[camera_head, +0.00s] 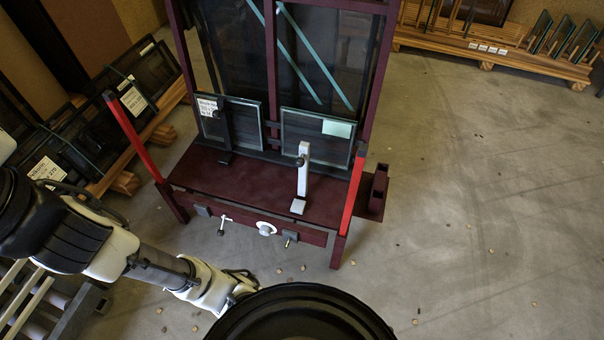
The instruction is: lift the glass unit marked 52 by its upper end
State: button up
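Two small dark-framed glass units stand on the ledge of a dark red tilting frame (272,60). The left glass unit (240,125) has a white label near its upper left corner, with print too small to read surely. The right glass unit (315,140) has a pale green label, on which I can read no number. I cannot tell which unit is marked 52. My arm reaches in from the left. Its end, toward my gripper, is low in the picture, in front of the frame and away from both units. The fingers are hidden or cannot be made out.
Bright red posts (133,137) flank the frame's ledge. A white upright clamp (302,178) stands before the right unit. Labelled dark panels (60,160) lean on a wooden rack at left. Another wooden rack (480,50) holds glass at the back right. The concrete floor at right is mostly clear.

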aim_at(331, 138)
jog(key=u, duration=0.5)
jog(key=l+u, duration=1.05)
jog(key=l, duration=0.3)
jog(key=k+l+u, duration=0.15)
jog(key=l, duration=0.3)
jog(key=k+l, duration=0.1)
jog(key=l, duration=0.35)
jog(key=k+l, duration=0.1)
jog(key=l, duration=0.35)
jog(key=i+l, duration=0.35)
jog(key=i+u, duration=0.05)
jog(key=i, duration=0.05)
